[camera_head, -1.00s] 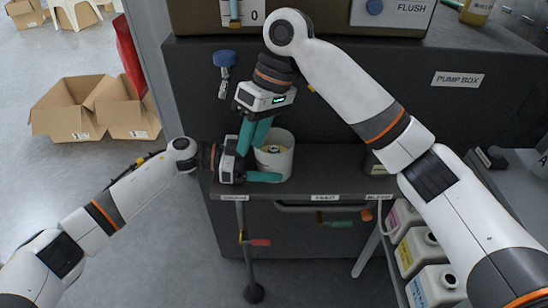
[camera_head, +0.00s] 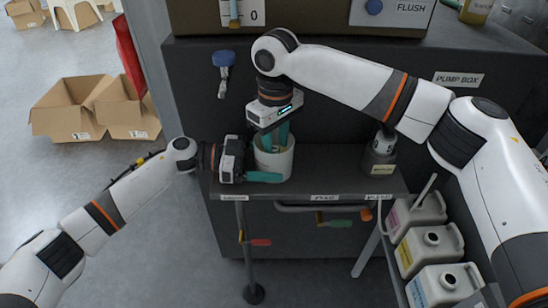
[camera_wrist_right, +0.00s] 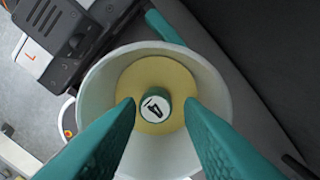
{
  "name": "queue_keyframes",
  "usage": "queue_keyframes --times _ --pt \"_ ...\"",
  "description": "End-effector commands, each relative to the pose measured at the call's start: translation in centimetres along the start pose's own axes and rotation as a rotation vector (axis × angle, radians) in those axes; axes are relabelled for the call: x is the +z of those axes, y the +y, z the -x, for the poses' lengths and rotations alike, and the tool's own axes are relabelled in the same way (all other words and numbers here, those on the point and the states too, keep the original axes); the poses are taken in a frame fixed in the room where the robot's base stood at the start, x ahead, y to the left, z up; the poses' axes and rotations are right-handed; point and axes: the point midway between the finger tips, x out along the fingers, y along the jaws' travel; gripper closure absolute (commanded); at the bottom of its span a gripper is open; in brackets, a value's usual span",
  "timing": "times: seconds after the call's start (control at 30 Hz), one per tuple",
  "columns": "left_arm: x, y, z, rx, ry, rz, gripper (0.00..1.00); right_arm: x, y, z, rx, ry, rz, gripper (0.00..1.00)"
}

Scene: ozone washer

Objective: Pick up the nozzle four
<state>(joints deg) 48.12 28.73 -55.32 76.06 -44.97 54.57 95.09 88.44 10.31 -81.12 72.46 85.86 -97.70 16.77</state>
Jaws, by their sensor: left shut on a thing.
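A white cup (camera_head: 287,164) stands on the dark shelf. In the right wrist view, the cup (camera_wrist_right: 218,85) holds a yellow disc (camera_wrist_right: 128,84). Nozzle four (camera_wrist_right: 156,110), a small round top with a white face marked "4", sits in the disc's middle. My left gripper (camera_head: 264,173) is shut on the cup from the left side, one finger across its front. My right gripper (camera_head: 272,138) points down into the cup's mouth. Its teal fingers (camera_wrist_right: 160,104) are open on either side of the nozzle, with gaps visible. In the head view the nozzle is hidden.
The shelf (camera_head: 330,165) is clear right of the cup up to a grey bottle (camera_head: 379,157). A dark cabinet wall (camera_head: 350,100) rises behind. A blue-knobbed part (camera_head: 223,60) hangs at the upper left. White jugs (camera_head: 430,248) stand at the lower right.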

Motion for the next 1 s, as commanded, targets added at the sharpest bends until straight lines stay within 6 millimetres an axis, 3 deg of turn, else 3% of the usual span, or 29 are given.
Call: queue_keyframes --times 0.3,0.6,0.8,1.0 --pt "0.1 0.0 0.0 0.0 -0.001 -0.001 0.35 0.1 0.3 -4.4 0.001 0.003 0.001 0.66" --pt "0.1 0.0 0.0 0.0 -0.001 0.0 0.35 0.1 0.3 -4.9 0.001 0.001 0.0 0.66" --pt "0.1 0.0 0.0 0.0 -0.001 0.0 0.35 0.1 0.3 -4.9 0.001 0.001 0.0 0.97" --pt "0.1 0.0 0.0 0.0 -0.001 -0.001 0.35 0.1 0.3 -4.9 0.001 0.001 0.001 1.0"
